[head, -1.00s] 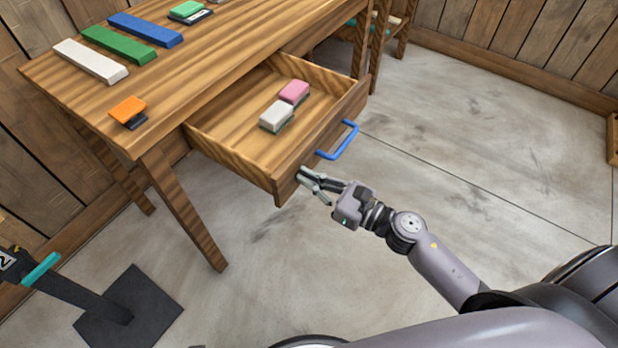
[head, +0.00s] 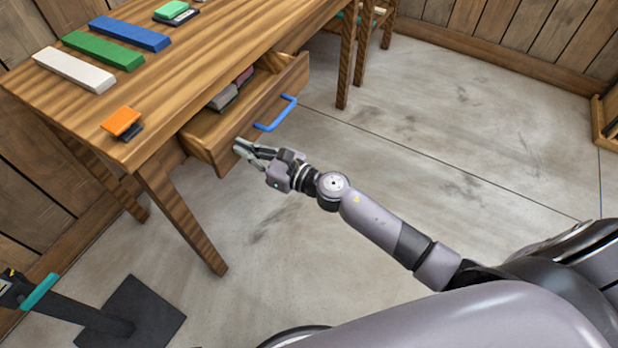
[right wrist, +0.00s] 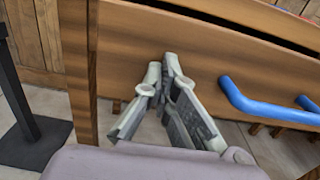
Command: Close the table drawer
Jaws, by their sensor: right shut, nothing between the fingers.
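The wooden table drawer (head: 262,112) is partly open and sticks out from the front of the table (head: 215,62). Its blue handle (head: 276,114) is on the drawer front. A grey block (head: 223,97) and a pink block (head: 244,76) lie inside, partly under the tabletop. My right gripper (head: 240,149) is shut and empty, with its fingertips at the lower near end of the drawer front, left of the handle. In the right wrist view, the fingertips (right wrist: 163,66) are against or very close to the drawer front (right wrist: 200,50); the blue handle (right wrist: 265,108) is to their right. My left gripper is not in view.
White, green and blue bars (head: 130,32) lie on the tabletop, with an orange block (head: 121,121) near its front corner. A black stand (head: 130,312) is on the floor at lower left. The floor (head: 430,140) right of the drawer is clear.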

